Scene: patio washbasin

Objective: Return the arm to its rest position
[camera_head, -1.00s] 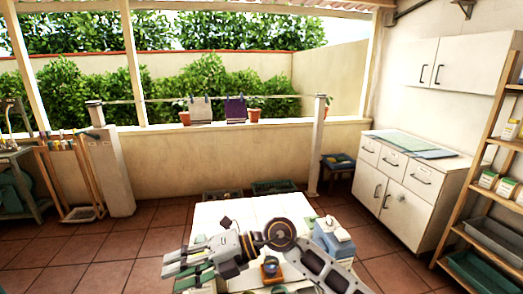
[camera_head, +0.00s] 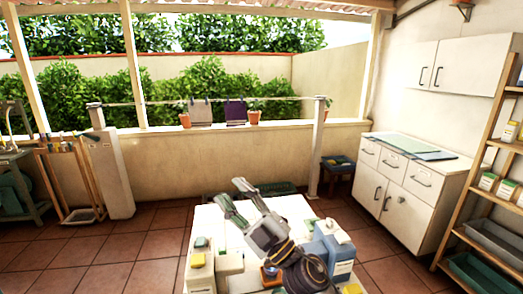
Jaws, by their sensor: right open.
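My right gripper (camera_head: 232,198) is in the lower middle of the head view, above the white table (camera_head: 285,207). Its two fingers are spread apart, point up and to the left in the picture, and hold nothing. My right arm comes in from the bottom, right of the middle, and covers part of the table. My left gripper does not show.
On the table's right stands a blue and white box-like item (camera_head: 330,243); at its left front is a pale item with a yellow top (camera_head: 198,261). Crates (camera_head: 272,189) lie behind the table. A white cabinet (camera_head: 400,185) and shelf rack (camera_head: 484,205) stand right.

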